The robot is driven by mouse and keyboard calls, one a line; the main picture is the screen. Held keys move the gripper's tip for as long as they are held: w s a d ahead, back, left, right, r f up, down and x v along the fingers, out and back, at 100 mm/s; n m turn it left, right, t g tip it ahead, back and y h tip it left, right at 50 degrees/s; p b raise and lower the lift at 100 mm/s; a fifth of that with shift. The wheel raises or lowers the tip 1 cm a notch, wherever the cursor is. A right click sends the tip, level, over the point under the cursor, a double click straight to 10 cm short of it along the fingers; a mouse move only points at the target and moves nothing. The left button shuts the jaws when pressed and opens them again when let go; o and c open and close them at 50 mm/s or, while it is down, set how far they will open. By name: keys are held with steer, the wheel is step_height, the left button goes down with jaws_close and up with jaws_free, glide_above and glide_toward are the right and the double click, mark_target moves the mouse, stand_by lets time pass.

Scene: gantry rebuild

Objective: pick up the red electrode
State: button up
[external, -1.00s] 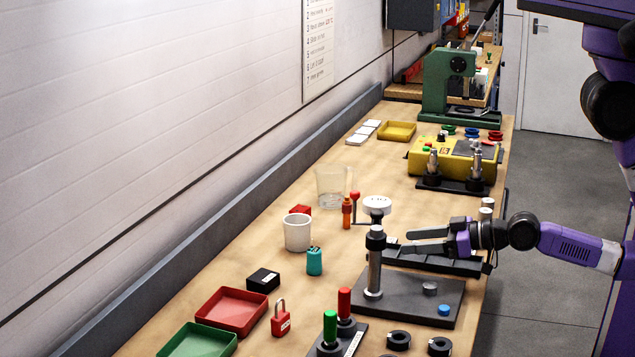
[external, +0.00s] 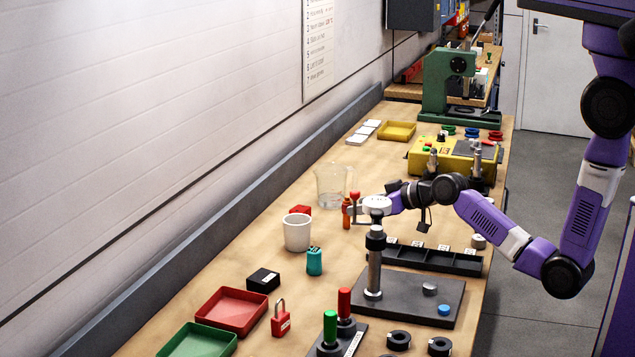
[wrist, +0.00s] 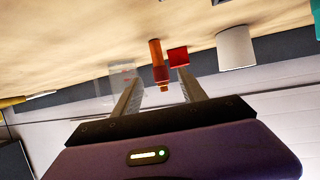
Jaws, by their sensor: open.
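A slim orange-red upright cylinder (external: 346,213), which looks like the red electrode, stands on the bench near the clear beaker (external: 331,184). A thin red-topped piece (external: 355,196) shows close beside it; I cannot tell how the two relate. My gripper (wrist: 161,77) is open. In the wrist view, the orange-red cylinder (wrist: 157,60) appears between its two fingers, further out from them. I cannot tell whether the fingertips reach around it.
A red block (external: 300,210) and white cup (external: 297,232) stand to the left. The post rises from a dark plate (external: 420,298) in front of my arm. A yellow unit (external: 455,157) stands behind.

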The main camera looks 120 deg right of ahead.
steer(key=shift+p+x, duration=0.5)
steer(key=shift+x, duration=2.05)
jaws_close()
